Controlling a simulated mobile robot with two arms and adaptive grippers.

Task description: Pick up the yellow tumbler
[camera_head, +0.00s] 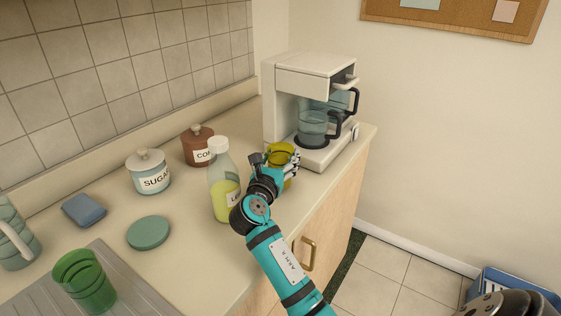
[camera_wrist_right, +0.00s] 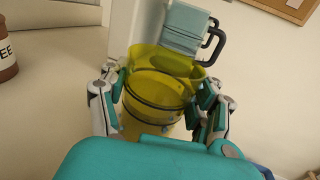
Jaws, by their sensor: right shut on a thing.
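The yellow tumbler (camera_head: 282,152) is see-through and stands upright near the counter's front edge, just in front of the coffee maker. My right gripper (camera_head: 275,170) is shut on it, with a finger on either side. In the right wrist view the yellow tumbler (camera_wrist_right: 160,88) fills the space between the fingers of my right gripper (camera_wrist_right: 162,97). Its lower part is hidden by my gripper, so I cannot tell whether it touches the counter.
A bottle of yellow-green liquid (camera_head: 222,180) stands close left of my right gripper. The coffee maker (camera_head: 310,80) with its glass carafe (camera_head: 312,127) is behind. A sugar jar (camera_head: 148,172), brown jar (camera_head: 197,147), green disc (camera_head: 148,233), blue sponge (camera_head: 84,210) and green tumbler (camera_head: 85,282) are left.

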